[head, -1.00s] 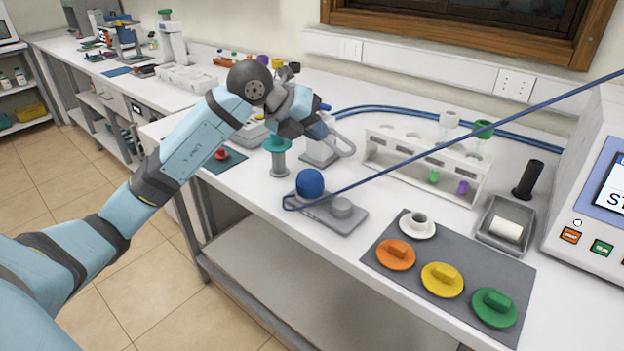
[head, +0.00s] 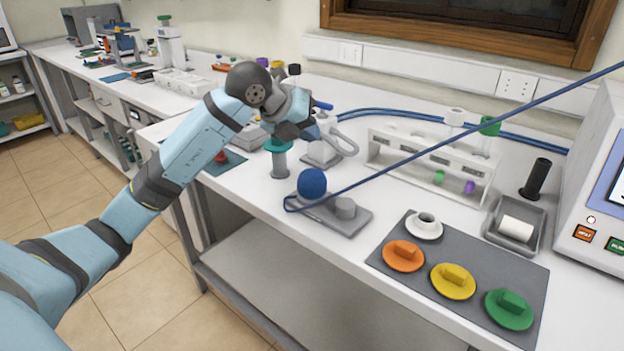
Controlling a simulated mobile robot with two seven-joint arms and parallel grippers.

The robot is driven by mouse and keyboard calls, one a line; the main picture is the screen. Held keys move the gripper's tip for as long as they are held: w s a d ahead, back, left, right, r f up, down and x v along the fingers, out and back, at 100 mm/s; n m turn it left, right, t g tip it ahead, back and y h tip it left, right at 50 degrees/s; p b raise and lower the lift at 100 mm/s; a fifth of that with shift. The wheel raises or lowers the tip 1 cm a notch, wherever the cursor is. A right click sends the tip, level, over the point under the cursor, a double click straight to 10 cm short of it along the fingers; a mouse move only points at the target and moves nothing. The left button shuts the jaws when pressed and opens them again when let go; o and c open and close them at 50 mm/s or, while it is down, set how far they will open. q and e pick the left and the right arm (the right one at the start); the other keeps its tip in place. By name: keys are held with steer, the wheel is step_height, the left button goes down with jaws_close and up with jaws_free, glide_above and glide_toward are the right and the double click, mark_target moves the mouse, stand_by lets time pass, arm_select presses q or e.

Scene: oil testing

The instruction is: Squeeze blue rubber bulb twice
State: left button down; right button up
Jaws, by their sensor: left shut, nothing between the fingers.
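Nothing touches the bulb from above. My right gripper is not in view.
A thin blue hose (head: 450,141) runs from near the bulb to the upper right. A teal-topped stand (head: 279,160) is left of the bulb. A white rack (head: 432,168) stands behind, and a grey mat (head: 415,268) with coloured lids lies to the right.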

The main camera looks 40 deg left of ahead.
arm_select(q)
steer(key=b, duration=0.2)
glide_above(310, 171)
step_height(310, 171, down, 4)
steer(key=shift+f, duration=0.1)
steer(key=shift+f+b, duration=0.45)
steer(key=shift+f, duration=0.15)
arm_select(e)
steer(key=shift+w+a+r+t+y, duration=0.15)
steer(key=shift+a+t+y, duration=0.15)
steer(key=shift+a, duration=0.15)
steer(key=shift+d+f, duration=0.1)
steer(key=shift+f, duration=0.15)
arm_select(q)
steer(key=shift+f, duration=0.1)
stand_by(0.6)
steer(key=shift+f+b, duration=0.3)
steer(key=shift+b, duration=0.05)
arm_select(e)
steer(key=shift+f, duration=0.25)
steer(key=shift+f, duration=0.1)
